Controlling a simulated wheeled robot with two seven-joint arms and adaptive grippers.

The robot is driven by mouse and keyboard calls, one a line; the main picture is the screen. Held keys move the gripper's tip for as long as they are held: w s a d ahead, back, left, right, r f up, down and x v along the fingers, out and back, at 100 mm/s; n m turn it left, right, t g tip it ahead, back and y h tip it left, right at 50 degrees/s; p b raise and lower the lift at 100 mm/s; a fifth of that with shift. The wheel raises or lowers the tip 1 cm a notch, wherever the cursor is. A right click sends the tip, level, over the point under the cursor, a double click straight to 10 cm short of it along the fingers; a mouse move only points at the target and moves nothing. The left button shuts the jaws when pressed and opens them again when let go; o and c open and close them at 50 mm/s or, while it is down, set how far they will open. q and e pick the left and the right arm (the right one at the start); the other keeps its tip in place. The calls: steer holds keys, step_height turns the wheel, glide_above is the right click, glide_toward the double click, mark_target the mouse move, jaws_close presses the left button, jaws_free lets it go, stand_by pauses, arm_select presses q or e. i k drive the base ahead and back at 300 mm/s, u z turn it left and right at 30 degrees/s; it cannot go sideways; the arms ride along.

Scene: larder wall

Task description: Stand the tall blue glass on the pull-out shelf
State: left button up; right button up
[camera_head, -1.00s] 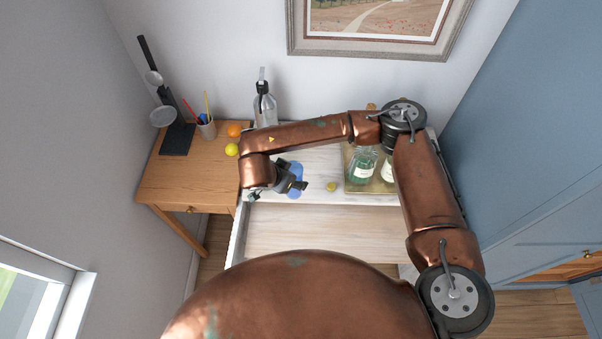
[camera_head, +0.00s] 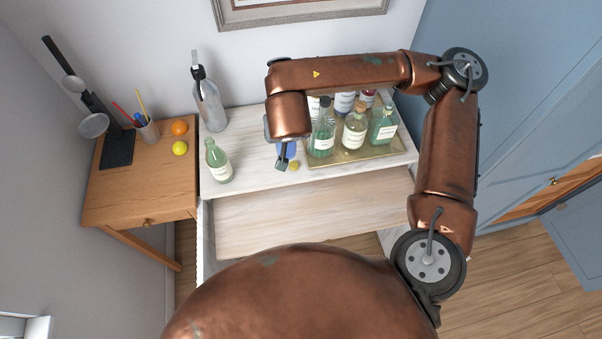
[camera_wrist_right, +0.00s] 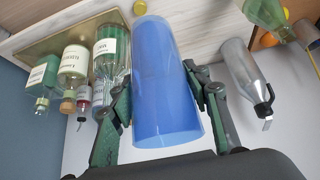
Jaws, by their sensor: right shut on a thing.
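The tall blue glass (camera_wrist_right: 165,80) is between the fingers of my right gripper (camera_wrist_right: 163,98) in the right wrist view, with its open rim towards the camera. My right gripper is shut on it. In the head view, the glass (camera_head: 287,149) is mostly hidden behind my right gripper (camera_head: 284,161), over the pale worktop (camera_head: 248,180). I cannot tell whether its base touches the worktop. The pull-out shelf (camera_head: 310,218) is a bare wooden board in front of and below the worktop. My left gripper is not in view.
A brass tray (camera_head: 365,156) with several bottles is right of the glass. A green bottle (camera_head: 218,164) and a grey siphon-like bottle (camera_head: 210,105) stand to its left. A small yellow ball (camera_head: 293,166) lies close by. A wooden side table (camera_head: 140,190) stands at left.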

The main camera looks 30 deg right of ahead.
mark_target(296, 231)
steer(key=k, duration=0.45)
steer(key=z, duration=1.6)
steer(key=k, duration=0.75)
steer(key=u, duration=1.6)
steer(key=i, duration=0.5)
steer(key=z, duration=0.05)
